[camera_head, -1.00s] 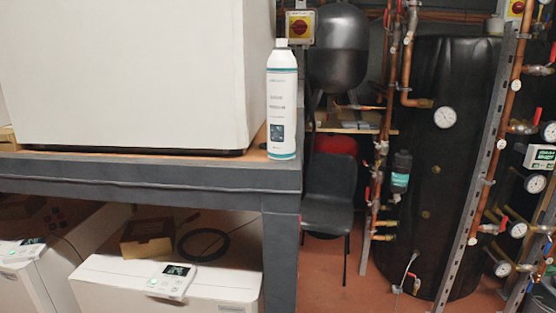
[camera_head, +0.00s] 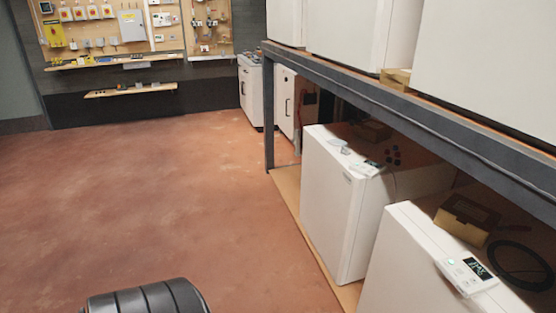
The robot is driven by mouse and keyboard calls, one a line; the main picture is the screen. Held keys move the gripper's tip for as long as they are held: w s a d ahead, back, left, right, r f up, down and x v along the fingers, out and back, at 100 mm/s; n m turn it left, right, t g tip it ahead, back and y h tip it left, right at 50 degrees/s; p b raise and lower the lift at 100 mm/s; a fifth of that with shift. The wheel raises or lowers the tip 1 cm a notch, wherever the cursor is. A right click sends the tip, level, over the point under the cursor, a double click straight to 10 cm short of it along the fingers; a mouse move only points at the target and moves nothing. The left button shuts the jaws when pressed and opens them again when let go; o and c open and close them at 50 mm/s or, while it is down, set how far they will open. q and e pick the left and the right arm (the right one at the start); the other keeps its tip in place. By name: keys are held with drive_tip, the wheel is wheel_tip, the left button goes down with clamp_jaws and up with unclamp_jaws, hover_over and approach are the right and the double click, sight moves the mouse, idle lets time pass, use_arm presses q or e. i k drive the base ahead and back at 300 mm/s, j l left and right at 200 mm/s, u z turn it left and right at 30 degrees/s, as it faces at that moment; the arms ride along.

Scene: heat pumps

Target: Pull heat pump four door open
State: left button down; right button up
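White heat pump units stand in two rows on a dark-framed rack. On the lower level, one white unit (camera_head: 333,205) shows its whole front, which looks shut, with a small display on top. A nearer lower unit (camera_head: 410,258) at the bottom right is cut off by the frame and has a control panel (camera_head: 467,275) on top. Upper units (camera_head: 363,32) stand on the shelf above. I see no number that tells which is heat pump four. Neither of my grippers is in view.
The rack's dark beam (camera_head: 400,108) runs along the right, with a post (camera_head: 268,110) at its far end. The reddish floor (camera_head: 150,190) to the left is clear. Pegboards (camera_head: 110,30) and white cabinets (camera_head: 250,90) stand at the back.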

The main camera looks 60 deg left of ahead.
sight(329, 193)
drive_tip(key=u, duration=1.55)
drive_tip(key=i+j+u, duration=0.35)
drive_tip(key=i, duration=0.85)
drive_tip(key=i+u, duration=0.3)
drive_tip(key=i, duration=0.85)
